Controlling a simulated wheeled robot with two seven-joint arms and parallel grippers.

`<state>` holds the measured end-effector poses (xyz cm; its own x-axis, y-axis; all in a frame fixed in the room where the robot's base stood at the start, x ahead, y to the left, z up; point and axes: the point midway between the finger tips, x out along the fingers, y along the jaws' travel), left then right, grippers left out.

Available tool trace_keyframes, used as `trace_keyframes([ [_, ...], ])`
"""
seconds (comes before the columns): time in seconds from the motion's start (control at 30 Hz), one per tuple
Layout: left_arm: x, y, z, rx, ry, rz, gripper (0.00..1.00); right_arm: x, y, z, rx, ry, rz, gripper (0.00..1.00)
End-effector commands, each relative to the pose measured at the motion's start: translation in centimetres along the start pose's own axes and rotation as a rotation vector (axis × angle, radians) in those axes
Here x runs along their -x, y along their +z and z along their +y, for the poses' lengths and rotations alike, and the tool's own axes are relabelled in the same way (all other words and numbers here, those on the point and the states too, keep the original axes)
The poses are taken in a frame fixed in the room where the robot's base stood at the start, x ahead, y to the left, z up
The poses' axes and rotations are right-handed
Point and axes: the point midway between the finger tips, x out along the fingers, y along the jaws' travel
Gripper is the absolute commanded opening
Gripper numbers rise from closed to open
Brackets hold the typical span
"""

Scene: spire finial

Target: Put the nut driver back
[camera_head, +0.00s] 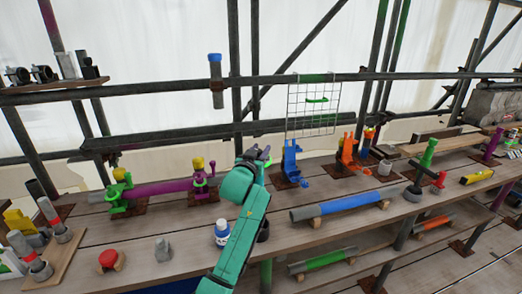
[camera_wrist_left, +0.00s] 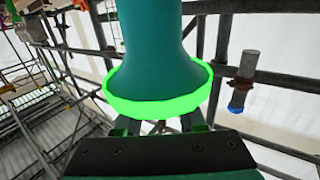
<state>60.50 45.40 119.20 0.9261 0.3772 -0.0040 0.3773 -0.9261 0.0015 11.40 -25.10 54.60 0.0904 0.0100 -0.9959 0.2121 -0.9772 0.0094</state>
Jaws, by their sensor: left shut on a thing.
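My left gripper (camera_head: 262,155) is above the far part of the plank bench, beyond the end of my teal arm. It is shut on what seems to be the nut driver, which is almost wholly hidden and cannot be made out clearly. In the left wrist view the fingers (camera_wrist_left: 162,125) are partly covered by a teal flared part with a bright green ring. My right gripper is not in view.
A wire grid panel (camera_head: 313,108) hangs behind the bench. Blue (camera_head: 290,163) and orange (camera_head: 350,153) stands are right of my gripper. A purple pipe (camera_head: 150,188) lies at left, a blue pipe (camera_head: 340,205) at right. A white bottle (camera_head: 222,233) stands beside my arm.

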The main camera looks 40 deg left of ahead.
Motion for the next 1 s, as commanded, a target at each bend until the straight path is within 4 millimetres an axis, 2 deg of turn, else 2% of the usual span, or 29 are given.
trace_keyframes([
  [0.07,0.0,-0.4,0.0,0.000,0.000,0.006,0.00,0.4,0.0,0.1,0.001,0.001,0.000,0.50],
  [0.4,0.0,2.5,0.0,0.000,0.000,0.007,0.00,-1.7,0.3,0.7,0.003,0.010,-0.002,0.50],
  [1.0,0.0,7.2,0.0,0.001,0.000,0.006,0.00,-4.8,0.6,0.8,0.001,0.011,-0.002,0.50],
])
